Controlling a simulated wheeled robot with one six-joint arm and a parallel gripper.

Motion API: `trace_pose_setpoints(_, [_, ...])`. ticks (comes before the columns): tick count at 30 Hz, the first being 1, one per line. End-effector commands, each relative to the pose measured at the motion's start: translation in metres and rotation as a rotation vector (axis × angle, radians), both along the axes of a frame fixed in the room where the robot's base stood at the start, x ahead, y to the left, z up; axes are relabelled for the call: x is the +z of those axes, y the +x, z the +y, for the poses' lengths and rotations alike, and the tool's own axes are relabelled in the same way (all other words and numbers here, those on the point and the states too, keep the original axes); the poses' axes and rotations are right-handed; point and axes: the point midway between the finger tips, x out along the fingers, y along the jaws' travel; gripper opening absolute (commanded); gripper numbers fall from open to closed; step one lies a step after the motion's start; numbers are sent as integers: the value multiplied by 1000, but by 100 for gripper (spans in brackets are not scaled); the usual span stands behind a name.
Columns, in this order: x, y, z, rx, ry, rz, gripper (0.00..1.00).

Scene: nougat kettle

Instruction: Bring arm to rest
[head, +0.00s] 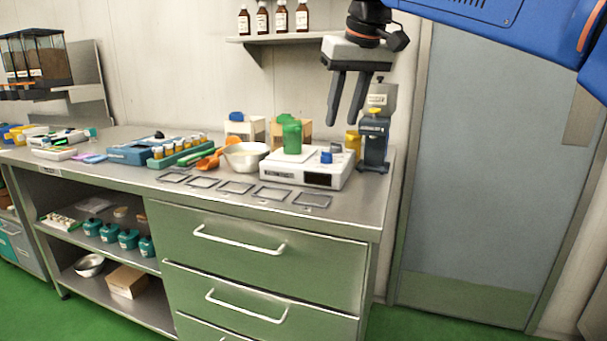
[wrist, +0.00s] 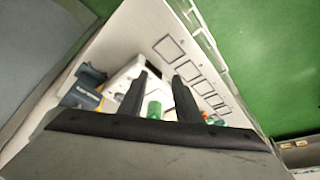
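My gripper (head: 347,98) hangs in the air above the right end of the steel bench (head: 365,205), in front of the wall. Its two dark fingers point down and stand apart, with nothing between them in the head view. In the wrist view my gripper (wrist: 160,80) also shows its fingers spread. A green cup (head: 291,137) stands on a white scale (head: 310,172) below and to the left of the gripper. In the wrist view the green cup (wrist: 155,109) shows between the fingers, well beyond them. The blue arm (head: 500,22) above is mine.
A grey dispenser with a yellow top (head: 374,140) stands at the bench's right end, close below the gripper. A shelf (head: 280,38) with brown bottles is on the wall to the left. A white bowl (head: 246,156) sits beside the scale. A grey door (head: 490,170) is at right.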

Motion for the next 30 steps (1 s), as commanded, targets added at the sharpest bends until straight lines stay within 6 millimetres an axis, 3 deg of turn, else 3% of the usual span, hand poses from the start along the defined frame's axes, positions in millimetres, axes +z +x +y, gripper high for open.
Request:
trace_pose_setpoints(8, [-67,-51,-71,-88,-1,-3,31])
trace_pose_setpoints(18, [-186,-136,-147,-204,-2,-9,31])
trace_pose_setpoints(24, [-268,-193,-180,-272,-3,-14,31])
trace_pose_setpoints(30, [-341,-241,-200,-329,-4,-16,31])
